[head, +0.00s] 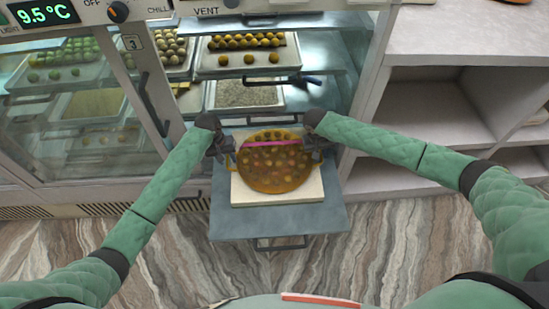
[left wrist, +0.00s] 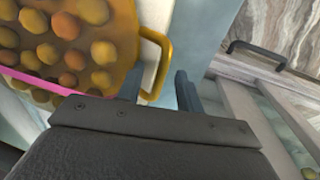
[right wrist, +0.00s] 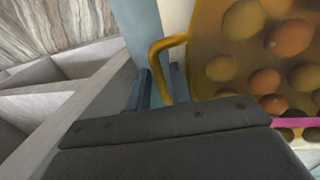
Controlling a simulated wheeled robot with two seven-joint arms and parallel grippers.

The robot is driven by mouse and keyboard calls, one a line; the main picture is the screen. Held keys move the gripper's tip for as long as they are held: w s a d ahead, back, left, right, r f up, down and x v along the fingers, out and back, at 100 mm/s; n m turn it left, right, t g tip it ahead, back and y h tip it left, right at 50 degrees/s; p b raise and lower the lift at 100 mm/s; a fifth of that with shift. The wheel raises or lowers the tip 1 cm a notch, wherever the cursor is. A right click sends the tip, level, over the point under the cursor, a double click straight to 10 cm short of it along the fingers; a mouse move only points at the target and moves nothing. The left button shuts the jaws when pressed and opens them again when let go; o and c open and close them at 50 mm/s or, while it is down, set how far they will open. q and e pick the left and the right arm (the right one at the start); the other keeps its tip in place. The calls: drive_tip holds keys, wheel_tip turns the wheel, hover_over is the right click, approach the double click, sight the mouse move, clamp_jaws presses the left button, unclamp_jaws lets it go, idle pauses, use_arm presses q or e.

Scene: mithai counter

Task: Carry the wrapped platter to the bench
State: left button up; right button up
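The wrapped platter (head: 272,168) is round, amber and full of round sweets, with a pink ribbon across it. It rests on a cream slab. In the head view, my left gripper (head: 227,157) is at its left side and my right gripper (head: 313,153) at its right side. In the left wrist view, the left fingers (left wrist: 160,90) stand apart around a gold loop handle (left wrist: 157,60), with a gap beside its bar. In the right wrist view, the right fingers (right wrist: 161,85) stand either side of the other gold handle (right wrist: 158,65), with little gap showing.
The cream slab (head: 275,198) lies on a grey-blue pulled-out shelf (head: 280,226) in front of the open display case. Trays of sweets (head: 245,60) fill the case shelves. A glass door (head: 80,130) is at left. A pale counter with cubbies (head: 430,45) stands at right. Striped floor is clear.

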use_arm(q)
drive_tip(key=c, duration=0.5)
use_arm(e)
clamp_jaws()
use_arm(q)
clamp_jaws()
idle(0.6)
